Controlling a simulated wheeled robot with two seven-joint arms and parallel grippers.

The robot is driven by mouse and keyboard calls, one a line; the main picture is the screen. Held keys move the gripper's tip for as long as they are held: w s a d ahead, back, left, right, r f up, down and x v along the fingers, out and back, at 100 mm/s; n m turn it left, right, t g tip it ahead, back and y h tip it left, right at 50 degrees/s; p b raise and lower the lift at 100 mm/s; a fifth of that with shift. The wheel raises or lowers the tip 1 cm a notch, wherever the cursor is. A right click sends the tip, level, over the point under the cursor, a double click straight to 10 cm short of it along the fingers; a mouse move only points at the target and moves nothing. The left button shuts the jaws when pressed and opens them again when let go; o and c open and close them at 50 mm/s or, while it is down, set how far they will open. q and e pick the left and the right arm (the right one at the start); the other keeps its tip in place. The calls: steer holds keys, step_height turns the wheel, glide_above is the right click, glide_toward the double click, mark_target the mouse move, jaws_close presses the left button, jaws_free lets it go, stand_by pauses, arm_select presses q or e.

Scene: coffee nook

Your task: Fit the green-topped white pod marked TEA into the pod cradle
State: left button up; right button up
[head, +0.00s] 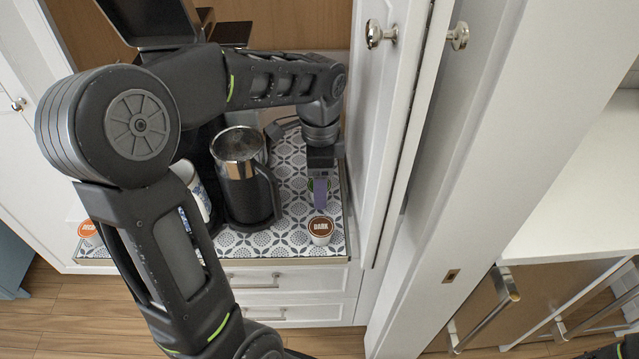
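The green-topped pod (311,185) is mostly hidden behind the purple finger of my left gripper (320,194); only slivers of green show at its sides. Its TEA mark cannot be read. My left gripper points down at the pod, on the right part of the patterned counter mat. One finger hides the other, so I cannot tell whether it is open or shut on the pod. I cannot make out the pod cradle. My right gripper is not in view.
A brown-topped DARK pod (321,228) stands just in front of my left gripper. An orange-topped pod (88,231) is far left. An open cabinet door (385,120) bounds the right.

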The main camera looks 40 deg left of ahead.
arm_select(q)
step_height(320, 180, up, 8)
steer(key=shift+r+b, duration=0.1)
steer(key=shift+b, duration=0.25)
step_height(320, 180, up, 3)
steer(key=shift+r+p, duration=0.1)
steer(key=shift+p, duration=0.55)
